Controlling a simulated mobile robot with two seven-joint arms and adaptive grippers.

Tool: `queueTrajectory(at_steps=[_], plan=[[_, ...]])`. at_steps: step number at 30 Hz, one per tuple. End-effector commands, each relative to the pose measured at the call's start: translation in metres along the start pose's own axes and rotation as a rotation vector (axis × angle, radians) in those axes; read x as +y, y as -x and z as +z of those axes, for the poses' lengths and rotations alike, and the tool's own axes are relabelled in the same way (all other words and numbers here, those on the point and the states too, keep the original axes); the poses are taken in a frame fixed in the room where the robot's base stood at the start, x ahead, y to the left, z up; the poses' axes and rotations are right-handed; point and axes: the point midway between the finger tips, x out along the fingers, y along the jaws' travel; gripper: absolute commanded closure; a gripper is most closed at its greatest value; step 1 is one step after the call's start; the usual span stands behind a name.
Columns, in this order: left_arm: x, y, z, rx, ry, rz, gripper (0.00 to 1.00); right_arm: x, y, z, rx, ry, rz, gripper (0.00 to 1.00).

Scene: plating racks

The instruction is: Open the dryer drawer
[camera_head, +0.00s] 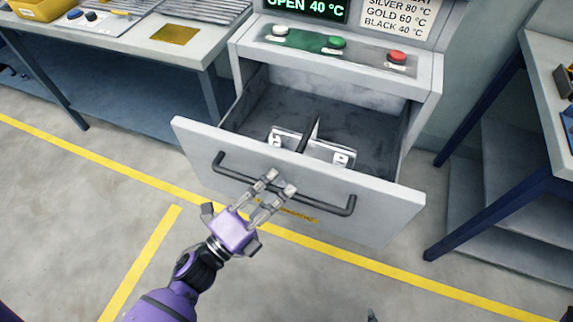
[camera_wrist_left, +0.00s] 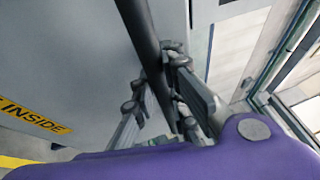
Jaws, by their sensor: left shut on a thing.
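The dryer drawer (camera_head: 385,204) is pulled well out of the grey dryer cabinet (camera_head: 425,98), and its inside shows from above. A dark bar handle (camera_head: 228,168) runs across the drawer front; it also shows in the left wrist view (camera_wrist_left: 140,30). My left gripper (camera_head: 281,181) is shut on the handle near its middle, with fingers on both sides of the bar in the wrist view. A small grey tip at the bottom edge of the head view may be my right gripper (camera_head: 372,315); its jaws cannot be made out.
Inside the drawer are a dark divider and pale plates with markings (camera_head: 322,150). White, green and red buttons (camera_head: 337,42) sit on the panel under a display reading OPEN 40 °C (camera_head: 308,8). Tables flank the dryer at left (camera_head: 195,55) and right (camera_head: 548,75). Floor in front is clear.

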Motion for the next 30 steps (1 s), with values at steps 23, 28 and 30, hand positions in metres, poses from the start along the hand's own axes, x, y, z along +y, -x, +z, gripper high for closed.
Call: queueTrajectory(at_steps=[23,28,30], plan=[[-0.006,0.038,-0.015,-0.001,-0.006,0.005,1.00,0.000,0.002,0.003,-0.006,-0.001,0.000,1.00],[-0.006,0.038,-0.015,-0.001,-0.004,0.004,0.69,0.000,0.002,0.001,-0.004,0.000,0.000,1.00],[-0.007,0.038,-0.015,-0.001,-0.003,0.003,0.68,0.000,0.002,0.001,-0.004,0.000,0.000,1.00]])
